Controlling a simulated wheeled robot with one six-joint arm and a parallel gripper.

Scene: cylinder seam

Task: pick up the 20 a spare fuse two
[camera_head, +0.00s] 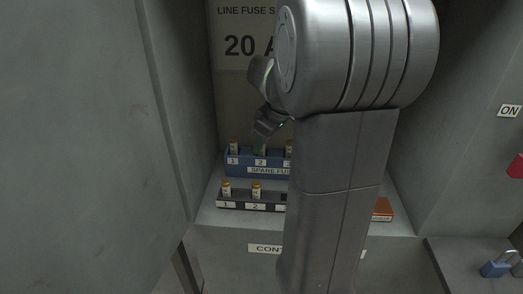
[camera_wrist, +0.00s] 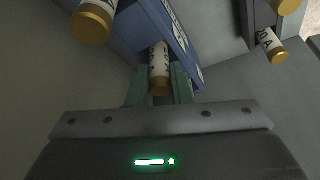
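The spare fuse two (camera_wrist: 160,66) is a pale cylinder with brass end caps. It stands in the blue spare fuse rack (camera_head: 237,167), at the slot labelled 2. In the wrist view the green-padded fingers of my gripper (camera_wrist: 160,88) lie on both sides of this fuse, very close to it. I cannot tell whether they press on it or leave a small gap. In the head view my gripper (camera_head: 262,143) reaches down over slot 2 and hides most of the fuse. Spare fuse one (camera_head: 234,146) stands to its left, and spare fuse three (camera_head: 289,147) to its right, partly hidden by my arm.
A black lower rack (camera_head: 236,205) in front holds two fuses (camera_head: 226,190) (camera_head: 256,191) at 1 and 2. The cabinet walls close in on both sides. An orange box (camera_head: 382,208) lies right of my arm. A blue padlock (camera_head: 495,268) is at lower right.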

